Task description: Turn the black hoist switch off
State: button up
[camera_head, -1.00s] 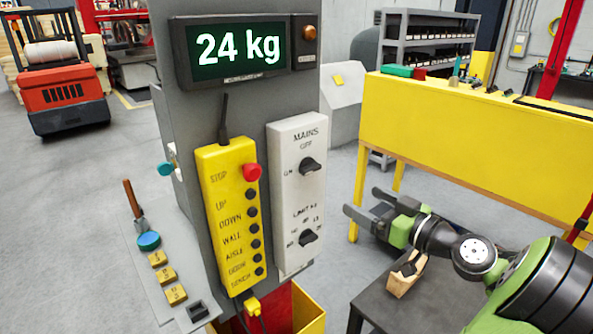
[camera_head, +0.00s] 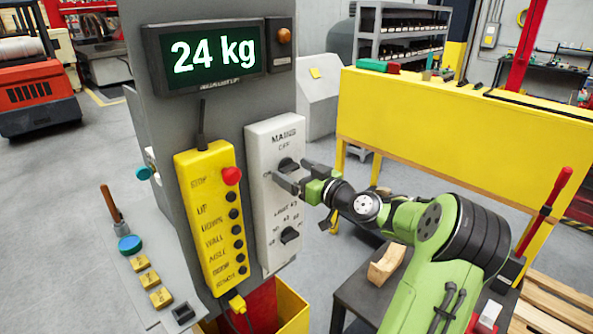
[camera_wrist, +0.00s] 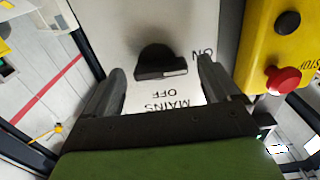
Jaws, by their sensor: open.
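The black MAINS switch (camera_head: 288,165) is a rotary knob on the upper part of a white panel box (camera_head: 262,215), with OFF printed above it and ON to its left. In the wrist view, which is upside down, the black knob (camera_wrist: 160,62) lies between the fingers, with OFF below it and ON at right. Its exact pointing direction is hard to tell. My gripper (camera_head: 291,173) is open at the panel, one finger to each side of the knob. In the wrist view both fingers of my gripper (camera_wrist: 161,70) look clear of the knob.
A second black knob (camera_head: 290,235), under LIMIT KG, sits lower on the white box. A yellow pendant (camera_head: 212,220) with a red stop button (camera_head: 231,175) is just left. The display (camera_head: 210,55) reads 24 kg. A grey table (camera_head: 350,290) bears a wooden block (camera_head: 387,263).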

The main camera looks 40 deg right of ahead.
jog(key=shift+c, duration=0.3)
jog(key=c, duration=1)
jog(key=shift+m, duration=0.3)
jog(key=m, duration=0.4)
jog(key=shift+r+p, duration=0.15)
jog(key=shift+p, duration=0.25)
jog(key=m+p, duration=0.1)
jog(key=m, duration=0.3)
jog(key=m+p, duration=0.3)
jog(key=m, duration=0.1)
jog(key=shift+d+r+m, duration=0.1)
jog(key=shift+d+m, duration=0.05)
jog(key=shift+m, duration=0.15)
jog(key=shift+d+m+p, duration=0.1)
jog(key=shift+m+p, duration=1.25)
jog(key=shift+m, duration=0.95)
